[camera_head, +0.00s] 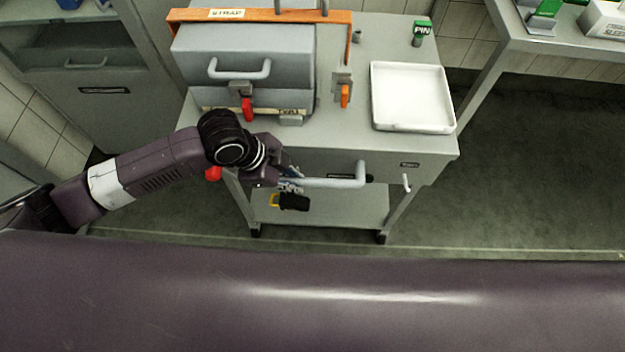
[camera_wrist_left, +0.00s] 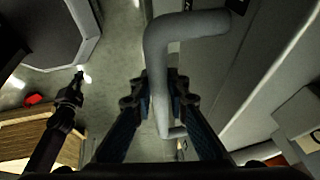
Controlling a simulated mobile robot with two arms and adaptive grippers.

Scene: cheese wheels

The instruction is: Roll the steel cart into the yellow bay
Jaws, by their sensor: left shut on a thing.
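My left gripper (camera_head: 287,180) is shut on the left part of this handle. In the left wrist view, the handle (camera_wrist_left: 157,60) passes between the two fingers of the left gripper (camera_wrist_left: 158,105). No yellow bay can be made out in either view.
On the cart are a grey lidded box (camera_head: 240,55), an orange bar (camera_head: 340,17), a white tray (camera_head: 410,123) and a green PIN block (camera_head: 422,30). A cabinet (camera_head: 105,100) stands left, a bench (camera_head: 560,42) at the back right. Open floor (camera_head: 530,170) lies right of the cart.

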